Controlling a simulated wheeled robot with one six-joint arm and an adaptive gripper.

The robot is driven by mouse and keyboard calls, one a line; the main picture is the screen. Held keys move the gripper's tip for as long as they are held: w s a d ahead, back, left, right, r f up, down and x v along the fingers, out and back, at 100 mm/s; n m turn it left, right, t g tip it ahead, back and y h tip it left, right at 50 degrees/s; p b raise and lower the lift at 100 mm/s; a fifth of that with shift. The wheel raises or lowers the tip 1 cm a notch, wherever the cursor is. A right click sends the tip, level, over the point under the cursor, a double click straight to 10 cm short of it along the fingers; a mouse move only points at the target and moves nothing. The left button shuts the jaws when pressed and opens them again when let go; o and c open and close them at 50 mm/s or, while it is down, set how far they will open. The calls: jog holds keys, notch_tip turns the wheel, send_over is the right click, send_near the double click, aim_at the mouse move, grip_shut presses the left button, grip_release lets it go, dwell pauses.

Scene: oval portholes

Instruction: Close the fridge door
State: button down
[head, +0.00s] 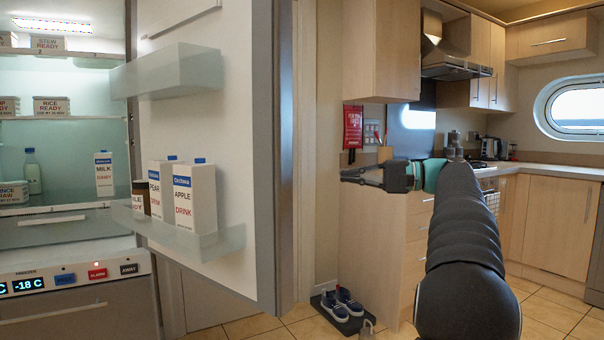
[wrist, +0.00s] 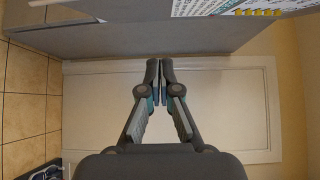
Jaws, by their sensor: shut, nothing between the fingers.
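The fridge (head: 75,225) stands at the left of the head view, lit inside, with food packs, bottles and cartons on its shelves. Its door (head: 262,150) stands wide open, with the inner side and door shelves facing me. My gripper (head: 345,174) is shut and empty, to the right of the door's free edge and apart from it in the picture. In the wrist view my gripper (wrist: 159,64) has its fingertips together. A grey panel edge (wrist: 150,38), likely the fridge door, runs across the top there.
The lower door shelf (head: 190,238) holds cartons and a jar. Blue shoes (head: 343,300) lie on a mat on the tiled floor (head: 275,328). Wooden cabinets (head: 375,230) stand behind my gripper. A red packet (head: 353,126) hangs on the wall.

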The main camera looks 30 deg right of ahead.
jog(key=w+a+b, duration=0.1)
jog(key=w+a, duration=0.2)
jog(key=a, duration=0.7)
jog(key=shift+w+a+r+y, duration=0.25)
jog(key=shift+a+r+y, duration=0.05)
jog(key=shift+a+r, duration=0.1)
